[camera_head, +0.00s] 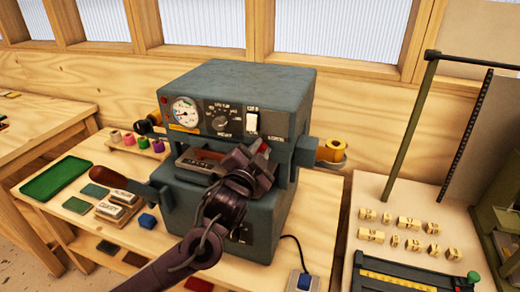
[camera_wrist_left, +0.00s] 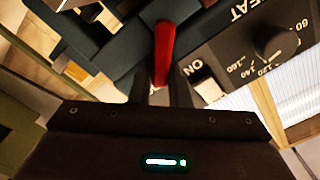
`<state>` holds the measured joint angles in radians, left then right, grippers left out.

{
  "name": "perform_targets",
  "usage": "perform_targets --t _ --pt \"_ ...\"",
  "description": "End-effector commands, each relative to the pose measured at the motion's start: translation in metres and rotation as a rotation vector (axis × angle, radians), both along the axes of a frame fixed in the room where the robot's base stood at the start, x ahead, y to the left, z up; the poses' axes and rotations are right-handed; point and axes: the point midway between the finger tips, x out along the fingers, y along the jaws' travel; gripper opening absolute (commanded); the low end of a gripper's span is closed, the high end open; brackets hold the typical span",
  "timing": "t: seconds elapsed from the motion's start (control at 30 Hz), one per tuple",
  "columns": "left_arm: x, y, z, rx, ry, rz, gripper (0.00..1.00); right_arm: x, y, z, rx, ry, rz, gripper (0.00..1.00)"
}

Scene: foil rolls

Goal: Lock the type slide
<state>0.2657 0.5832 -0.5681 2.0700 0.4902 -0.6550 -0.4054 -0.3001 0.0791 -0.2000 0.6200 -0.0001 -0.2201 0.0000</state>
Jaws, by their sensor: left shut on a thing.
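The grey foil press (camera_head: 245,85) stands on the wooden bench, with a gauge, dial and white switch on its front. A type slide (camera_head: 198,158) appears to sit in the opening below that panel, partly hidden by my gripper. A red lever (camera_head: 264,146) shows at the right of the opening. In the left wrist view the red lever (camera_wrist_left: 164,50) stands between my fingers. My left gripper (camera_head: 259,153) is shut on it; it also shows in the wrist view (camera_wrist_left: 161,88). My wrist hides the opening's right part. My right gripper is not in view.
A lever with a brown handle (camera_head: 113,178) sticks out at the press's left. A gold foil roll (camera_head: 334,151) sits at its right. Colored rolls, a green tray (camera_head: 55,178) and blocks lie left. Brass type (camera_head: 405,235) and a stand (camera_head: 408,130) are at right.

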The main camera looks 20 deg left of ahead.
Motion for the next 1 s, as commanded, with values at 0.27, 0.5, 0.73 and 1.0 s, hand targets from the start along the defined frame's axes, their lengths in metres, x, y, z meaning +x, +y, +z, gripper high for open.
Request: perform_targets --t 0.27,0.5,0.73,1.0 --pt "0.000 0.000 0.000 -0.011 0.000 0.000 0.19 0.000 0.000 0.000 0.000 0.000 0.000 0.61" --pt "0.000 0.000 0.000 -0.010 0.000 0.000 0.38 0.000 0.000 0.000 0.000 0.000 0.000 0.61" --pt "-0.003 0.000 -0.001 -0.009 0.001 -0.001 0.38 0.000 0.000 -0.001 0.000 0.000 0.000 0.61" --pt "-0.042 0.001 -0.005 -0.011 0.002 -0.002 0.38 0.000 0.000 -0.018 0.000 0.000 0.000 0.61"
